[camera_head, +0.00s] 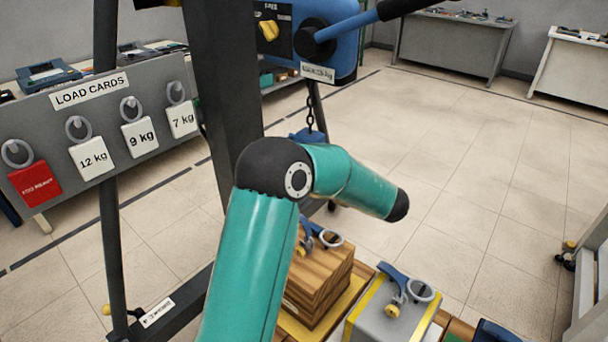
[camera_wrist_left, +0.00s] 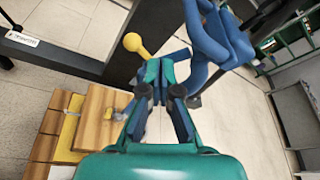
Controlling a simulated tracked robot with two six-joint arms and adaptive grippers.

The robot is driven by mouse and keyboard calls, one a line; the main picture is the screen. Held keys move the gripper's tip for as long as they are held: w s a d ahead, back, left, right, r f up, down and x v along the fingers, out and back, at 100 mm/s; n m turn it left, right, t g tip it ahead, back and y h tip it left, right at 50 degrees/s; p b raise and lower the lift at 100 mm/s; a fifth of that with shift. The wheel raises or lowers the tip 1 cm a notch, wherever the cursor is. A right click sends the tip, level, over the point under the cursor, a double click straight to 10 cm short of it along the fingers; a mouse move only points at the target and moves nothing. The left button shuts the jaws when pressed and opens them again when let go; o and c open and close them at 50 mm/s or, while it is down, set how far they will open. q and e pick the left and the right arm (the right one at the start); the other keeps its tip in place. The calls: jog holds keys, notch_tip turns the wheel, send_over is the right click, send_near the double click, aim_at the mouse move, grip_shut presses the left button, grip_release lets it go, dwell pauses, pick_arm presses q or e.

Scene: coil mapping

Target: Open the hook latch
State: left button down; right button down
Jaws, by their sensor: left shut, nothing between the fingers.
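The blue hook (camera_head: 308,136) hangs on a dark chain below the blue hoist; a teal arm link of mine covers its lower part in the head view. In the left wrist view the blue hook (camera_wrist_left: 210,45) is large and close, just beyond my fingers. A yellow ball knob (camera_wrist_left: 133,42) on a short yellow stem shows next to it, to the left of the fingertips. My left gripper (camera_wrist_left: 162,72) is shut and empty, with its tips close to the stem; I cannot tell whether they touch. My right gripper is not in view.
A wooden block (camera_head: 325,275) and a grey block with yellow bands (camera_head: 385,318), each with a ring on top, stand below. A dark post (camera_head: 222,80) rises behind the arm. A board with load cards (camera_head: 95,110) is at the left. Open floor lies to the right.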

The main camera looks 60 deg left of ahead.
pick_arm(q)
jog(key=v, duration=0.7)
jog(key=shift+d+r, duration=0.2)
jog(key=shift+r, duration=0.1)
notch_tip(320, 180, down, 7)
jog(key=w+n+t+y+b, duration=0.1)
jog(key=n+b, duration=0.6)
jog(key=b, duration=1.3)
jog(key=shift+a+t+y, duration=0.15)
jog(key=shift+t+y, duration=0.55)
jog(key=shift+y, duration=0.1)
